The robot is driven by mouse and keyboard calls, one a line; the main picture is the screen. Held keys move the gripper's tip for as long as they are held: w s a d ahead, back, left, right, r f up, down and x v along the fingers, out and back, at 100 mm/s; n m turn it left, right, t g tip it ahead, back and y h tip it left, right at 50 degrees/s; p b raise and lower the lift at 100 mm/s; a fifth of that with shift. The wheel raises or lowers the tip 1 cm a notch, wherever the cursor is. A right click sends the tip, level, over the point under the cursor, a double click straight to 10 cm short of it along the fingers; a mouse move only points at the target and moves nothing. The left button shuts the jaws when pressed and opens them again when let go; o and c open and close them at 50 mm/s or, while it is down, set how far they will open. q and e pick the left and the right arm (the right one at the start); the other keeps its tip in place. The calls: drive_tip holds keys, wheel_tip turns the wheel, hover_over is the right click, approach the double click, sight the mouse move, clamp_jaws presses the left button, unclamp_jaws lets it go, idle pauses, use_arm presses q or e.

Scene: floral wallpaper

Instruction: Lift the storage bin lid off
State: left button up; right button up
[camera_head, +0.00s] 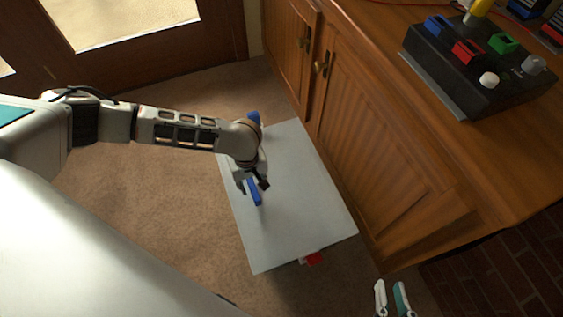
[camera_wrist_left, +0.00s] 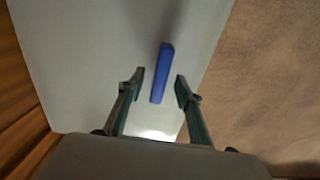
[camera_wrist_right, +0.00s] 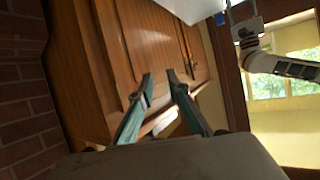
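The storage bin lid (camera_head: 295,210) is a flat, light grey panel low beside the wooden cabinet. A blue bar-shaped handle (camera_head: 255,196) stands on it, with its middle hidden by my left arm. My left gripper (camera_head: 253,186) is over the lid at the handle. In the left wrist view the lid (camera_wrist_left: 95,50) fills the left half, and the blue handle (camera_wrist_left: 162,75) runs between the two open fingers (camera_wrist_left: 160,76), with gaps on both sides. My right gripper (camera_head: 391,292) is open and empty near the bottom edge, away from the lid. The bin beneath is mostly hidden.
The wooden cabinet (camera_head: 375,150) stands close to the lid's right side. A black box with coloured blocks (camera_head: 480,65) is on its top. A small red object (camera_head: 314,258) shows under the lid's near edge. Open carpet (camera_head: 130,190) lies to the left.

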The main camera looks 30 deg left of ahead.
use_arm(q)
drive_tip(key=shift+s+f, duration=0.2)
drive_tip(key=shift+f, duration=0.45)
drive_tip(key=shift+s+f, duration=0.2)
drive_tip(key=shift+f, duration=0.4)
drive_tip(key=shift+w+f+b, duration=0.1)
drive_tip(key=shift+f+b, duration=0.1)
drive_tip(key=shift+b, duration=0.25)
drive_tip(key=shift+w, duration=0.1)
drive_tip(key=shift+w+r, duration=0.15)
use_arm(e)
drive_tip(key=shift+s+a+f+m+y, duration=0.1)
drive_tip(key=shift+a+m+y, duration=0.05)
drive_tip(key=shift+a+m, duration=0.25)
drive_tip(key=shift+s+a+f+m+y, duration=0.15)
drive_tip(key=shift+a+m, duration=0.15)
drive_tip(key=shift+a, duration=0.2)
use_arm(q)
clamp_jaws()
drive_tip(key=shift+r, duration=0.1)
use_arm(e)
drive_tip(key=shift+r, duration=0.1)
